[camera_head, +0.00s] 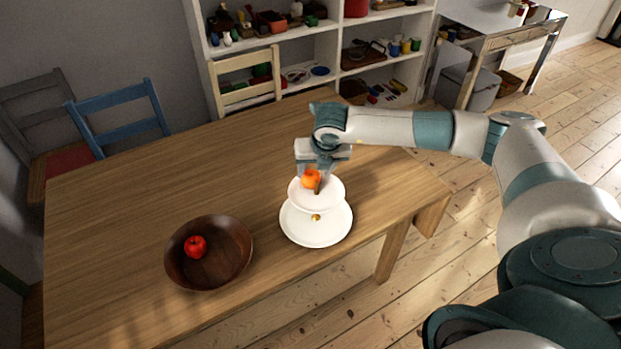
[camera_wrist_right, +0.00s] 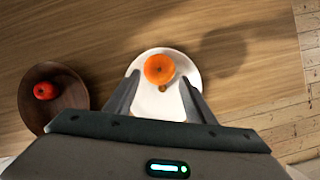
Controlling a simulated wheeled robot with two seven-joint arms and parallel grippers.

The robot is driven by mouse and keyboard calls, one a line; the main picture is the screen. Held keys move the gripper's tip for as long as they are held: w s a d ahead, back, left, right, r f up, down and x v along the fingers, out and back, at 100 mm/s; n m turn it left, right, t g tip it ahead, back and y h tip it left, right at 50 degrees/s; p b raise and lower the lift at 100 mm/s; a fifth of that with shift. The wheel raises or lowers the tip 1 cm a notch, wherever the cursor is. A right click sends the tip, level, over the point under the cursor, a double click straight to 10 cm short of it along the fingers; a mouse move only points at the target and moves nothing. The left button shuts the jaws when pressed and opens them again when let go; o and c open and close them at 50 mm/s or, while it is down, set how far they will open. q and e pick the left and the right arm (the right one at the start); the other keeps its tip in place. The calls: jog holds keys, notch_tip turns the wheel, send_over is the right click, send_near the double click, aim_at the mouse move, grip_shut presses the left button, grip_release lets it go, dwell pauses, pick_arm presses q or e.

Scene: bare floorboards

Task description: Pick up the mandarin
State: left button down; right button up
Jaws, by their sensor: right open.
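The orange mandarin (camera_head: 311,179) sits on the upper plate of a white two-tier stand (camera_head: 318,229) on the wooden table. In the right wrist view the mandarin (camera_wrist_right: 160,69) lies just beyond and between the fingertips, with the white stand (camera_wrist_right: 150,103) beneath it. My right gripper (camera_head: 316,176) is over the stand's upper plate, close to the mandarin. In the right wrist view its two fingers (camera_wrist_right: 158,82) are spread apart with nothing between them. My left gripper is not in view.
A dark brown bowl (camera_head: 226,263) holding a red apple (camera_head: 196,247) stands left of the stand on the table (camera_head: 130,215). A blue chair (camera_head: 118,118) and a cream chair (camera_head: 245,80) stand at the table's far side. The table's left part is clear.

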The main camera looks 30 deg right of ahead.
aim_at(312, 175)
jog(key=shift+p+x, duration=0.95)
jog(key=shift+p, duration=0.25)
jog(key=shift+p+x, duration=0.5)
jog(key=shift+x, duration=0.5)
jog(key=shift+w+f, duration=0.4)
jog(key=shift+f, duration=0.15)
jog(key=shift+c, duration=0.4)
jog(key=c, duration=0.7)
jog(key=shift+o, duration=0.2)
jog(key=shift+r, duration=0.15)
